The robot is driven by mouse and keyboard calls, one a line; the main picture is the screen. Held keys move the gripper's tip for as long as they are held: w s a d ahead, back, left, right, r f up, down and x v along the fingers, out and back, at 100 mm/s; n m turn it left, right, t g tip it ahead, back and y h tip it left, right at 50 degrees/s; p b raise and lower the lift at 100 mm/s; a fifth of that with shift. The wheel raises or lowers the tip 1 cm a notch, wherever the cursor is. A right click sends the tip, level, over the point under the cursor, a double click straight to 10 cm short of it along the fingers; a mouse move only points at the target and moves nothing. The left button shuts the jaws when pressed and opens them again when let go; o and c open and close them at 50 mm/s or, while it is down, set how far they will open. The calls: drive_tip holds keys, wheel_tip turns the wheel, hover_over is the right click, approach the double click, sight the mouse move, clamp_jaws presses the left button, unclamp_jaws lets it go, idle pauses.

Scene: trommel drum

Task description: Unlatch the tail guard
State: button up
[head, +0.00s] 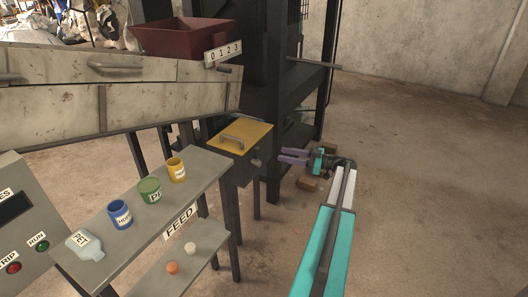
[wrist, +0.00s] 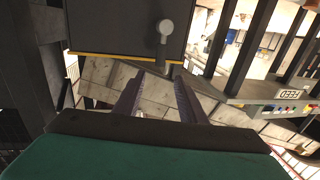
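The tail guard appears to be the yellow lid (head: 243,135) with a bar handle on a dark box beside the machine frame. A small grey latch knob (head: 256,162) sits on the box's side facing my gripper. In the wrist view, which is upside down, the latch (wrist: 166,28) is a round grey head with a short stem on the dark box face (wrist: 110,28). The lid's yellow edge (wrist: 112,55) runs below it there. My gripper (head: 281,155) is open and empty, right of the latch and apart from it. Its two fingers (wrist: 153,82) also show in the wrist view.
A grey FEED shelf (head: 150,205) with blue, green and yellow pots stands left of the box. A control panel (head: 28,235) is at far left. The drum housing (head: 60,110) and a red hopper (head: 180,38) are above. The floor to the right is clear.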

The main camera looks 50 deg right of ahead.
sight(256, 156)
drive_tip(key=x, duration=1)
drive_tip(key=shift+w, duration=0.15)
drive_tip(key=shift+a, duration=0.15)
clamp_jaws()
